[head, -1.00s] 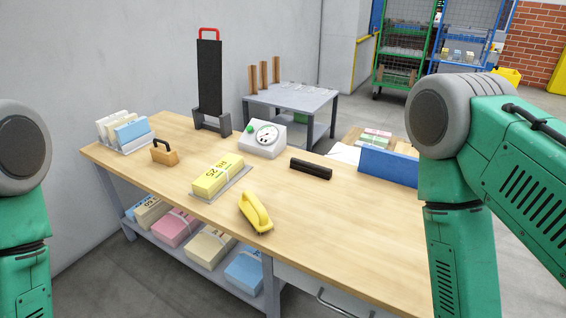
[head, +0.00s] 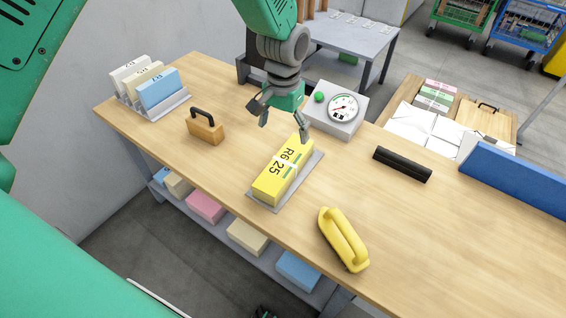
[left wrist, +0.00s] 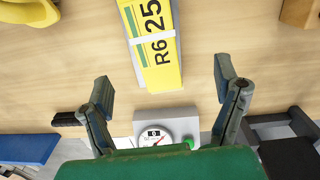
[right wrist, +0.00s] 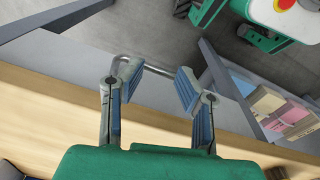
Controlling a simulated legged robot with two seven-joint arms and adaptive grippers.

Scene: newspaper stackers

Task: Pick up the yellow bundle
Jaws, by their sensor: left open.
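The yellow bundle (head: 272,182), marked "R6 25" with a pale strap around it, lies on a thin grey plate (head: 312,172) on the workbench. My left gripper (head: 285,129) is open and empty, above the bench by the bundle's far end. In the left wrist view the yellow bundle (left wrist: 158,64) shows beyond and between the spread fingers (left wrist: 164,78), not touched by them as far as I can see. My right gripper (right wrist: 158,82) is open and empty in the right wrist view, by the bench's front edge, away from the bundle.
A dial scale (head: 336,108) stands just right of my left gripper. A yellow-handled brush (head: 343,240), a wooden block with a handle (head: 206,127) and a black bar (head: 402,164) lie around the bundle. A rack of bundles (head: 157,105) stands at left. Bare bench lies right of the bundle.

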